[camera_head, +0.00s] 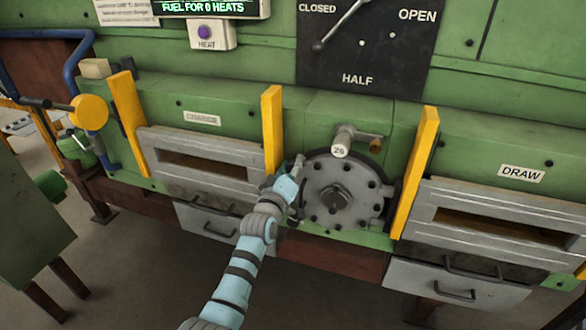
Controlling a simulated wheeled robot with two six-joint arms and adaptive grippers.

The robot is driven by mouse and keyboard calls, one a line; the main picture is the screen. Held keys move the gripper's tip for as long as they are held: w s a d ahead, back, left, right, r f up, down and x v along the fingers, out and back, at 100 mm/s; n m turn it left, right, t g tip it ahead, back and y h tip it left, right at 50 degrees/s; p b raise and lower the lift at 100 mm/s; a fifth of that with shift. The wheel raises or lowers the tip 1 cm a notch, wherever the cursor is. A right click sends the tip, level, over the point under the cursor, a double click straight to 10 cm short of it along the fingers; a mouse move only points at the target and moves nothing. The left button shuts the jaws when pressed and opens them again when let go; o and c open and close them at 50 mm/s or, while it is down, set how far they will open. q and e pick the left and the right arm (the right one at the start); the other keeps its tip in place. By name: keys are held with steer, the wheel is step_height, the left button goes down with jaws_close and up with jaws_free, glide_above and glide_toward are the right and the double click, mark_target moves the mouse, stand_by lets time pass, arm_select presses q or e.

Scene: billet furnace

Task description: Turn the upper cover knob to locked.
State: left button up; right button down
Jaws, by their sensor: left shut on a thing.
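A round grey cover (335,200) with a ring of dark bolts or holes and a central hub is on the green furnace front. My left gripper (295,174) is at the upper left rim of this cover, at the end of my pale blue arm. It is shut on a small part there, which I take to be the upper cover knob. The gripper hides most of that knob, so its turn position cannot be read. My right gripper is not in view.
Slotted grey doors stand left (160,150) and right (470,205). A dark dial plate (370,50) is above. Open floor lies below.

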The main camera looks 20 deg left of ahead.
arm_select(q)
steer(key=m, duration=0.2)
steer(key=m+b, duration=0.1)
steer(key=m, duration=0.2)
steer(key=shift+f+m, duration=0.2)
steer(key=shift+m, duration=0.1)
steer(key=shift+m+b, duration=0.3)
steer(key=shift+m, duration=1.8)
steer(key=o, duration=1.2)
steer(key=shift+r, duration=0.1)
steer(key=s, duration=1.2)
steer(key=shift+a, duration=0.4)
